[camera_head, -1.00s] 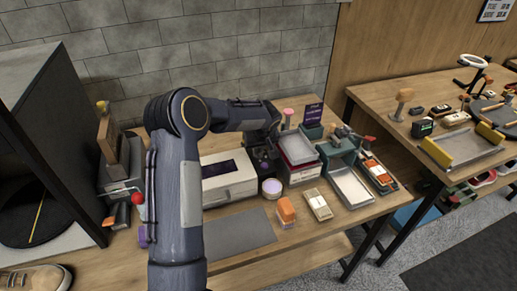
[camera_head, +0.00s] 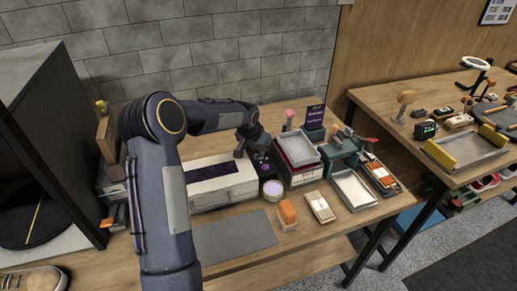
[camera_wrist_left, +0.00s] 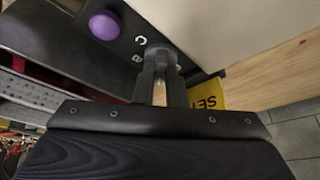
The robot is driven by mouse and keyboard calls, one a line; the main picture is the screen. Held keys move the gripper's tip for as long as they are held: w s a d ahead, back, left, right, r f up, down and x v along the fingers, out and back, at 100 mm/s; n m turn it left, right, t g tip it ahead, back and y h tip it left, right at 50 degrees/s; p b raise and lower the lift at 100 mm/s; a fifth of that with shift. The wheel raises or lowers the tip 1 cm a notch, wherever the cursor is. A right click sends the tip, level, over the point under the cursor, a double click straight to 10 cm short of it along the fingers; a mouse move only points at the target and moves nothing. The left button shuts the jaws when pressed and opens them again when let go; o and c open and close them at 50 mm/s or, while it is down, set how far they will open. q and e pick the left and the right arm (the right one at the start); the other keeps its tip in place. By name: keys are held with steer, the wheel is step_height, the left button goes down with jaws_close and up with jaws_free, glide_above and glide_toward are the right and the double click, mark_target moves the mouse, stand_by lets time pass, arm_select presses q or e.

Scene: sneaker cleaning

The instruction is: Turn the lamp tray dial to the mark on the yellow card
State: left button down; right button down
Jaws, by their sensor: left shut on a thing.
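My left gripper (camera_head: 247,148) reaches down over a small dark unit (camera_head: 264,166) beside the white box (camera_head: 222,184). In the left wrist view the gripper's fingers (camera_wrist_left: 162,75) are shut on the dial, which they mostly hide. The dial sits on a dark panel (camera_wrist_left: 60,40) with white letters, a C and what looks like a B, and a purple knob (camera_wrist_left: 105,25). The yellow card (camera_wrist_left: 210,95) is partly hidden behind the fingers; only the letters "SE" are readable, and its mark cannot be made out. My right gripper is not in view.
A stack of trays (camera_head: 298,150) stands close to the right of the dark unit. The grey mat (camera_head: 235,240) is bare.

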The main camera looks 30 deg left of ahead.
arm_select(q)
steer(key=shift+m+h, duration=0.4)
steer(key=shift+m, duration=0.6)
steer(key=c, duration=1.5)
jaws_free()
steer(key=shift+b+v, duration=0.45)
steer(key=shift+v, duration=3.45)
